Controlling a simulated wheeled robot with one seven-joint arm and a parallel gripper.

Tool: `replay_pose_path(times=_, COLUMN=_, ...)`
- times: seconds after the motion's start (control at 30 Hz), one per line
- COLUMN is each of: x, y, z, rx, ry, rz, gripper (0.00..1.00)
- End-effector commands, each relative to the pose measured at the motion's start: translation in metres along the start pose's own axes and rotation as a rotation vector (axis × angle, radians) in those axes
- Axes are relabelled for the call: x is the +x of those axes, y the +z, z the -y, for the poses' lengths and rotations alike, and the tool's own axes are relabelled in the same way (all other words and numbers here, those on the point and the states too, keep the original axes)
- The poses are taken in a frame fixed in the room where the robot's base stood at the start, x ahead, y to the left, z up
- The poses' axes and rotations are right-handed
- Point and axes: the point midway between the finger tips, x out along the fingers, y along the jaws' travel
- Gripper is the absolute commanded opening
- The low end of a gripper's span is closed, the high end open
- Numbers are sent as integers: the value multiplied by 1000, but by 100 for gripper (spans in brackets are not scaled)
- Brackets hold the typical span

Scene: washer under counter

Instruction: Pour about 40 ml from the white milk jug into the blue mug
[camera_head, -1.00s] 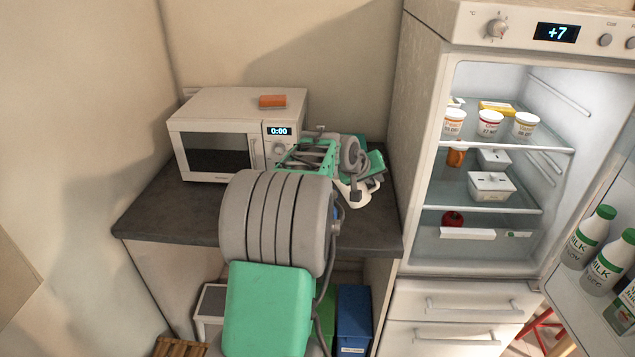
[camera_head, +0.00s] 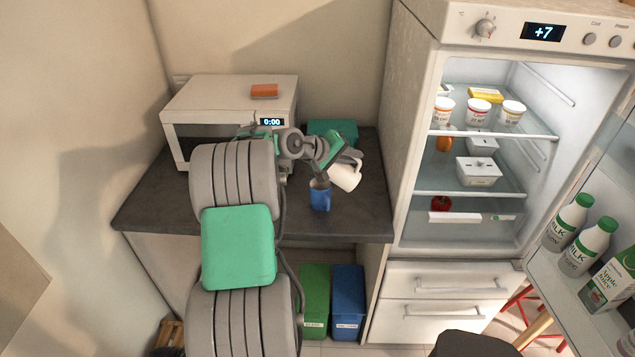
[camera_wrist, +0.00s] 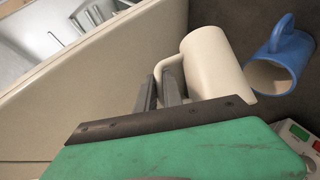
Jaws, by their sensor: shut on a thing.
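The white milk jug (camera_head: 345,175) is tilted above the counter, beside and slightly above the blue mug (camera_head: 320,199) in the head view. My gripper (camera_wrist: 163,88) is shut on the jug's handle; the jug (camera_wrist: 216,62) also shows in the wrist view. The blue mug stands upright on the dark counter near its front edge, and it appears in the wrist view (camera_wrist: 290,52) to the right of the jug. The jug's contents are hidden, and no stream of milk is visible.
A white microwave (camera_head: 215,118) with an orange block (camera_head: 264,90) on top stands at the counter's left. A green object (camera_head: 340,130) lies behind the jug. The open fridge (camera_head: 455,240) stands right of the counter (camera_head: 150,205). Bins (camera_head: 347,300) stand underneath.

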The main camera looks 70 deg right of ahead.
Motion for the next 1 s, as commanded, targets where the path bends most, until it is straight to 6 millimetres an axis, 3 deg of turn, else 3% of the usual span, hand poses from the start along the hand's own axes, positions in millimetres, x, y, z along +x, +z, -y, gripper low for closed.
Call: replay_pose_path(times=1.0, x=2, y=3, z=-3, rx=-92, ry=102, rz=40, gripper=0)
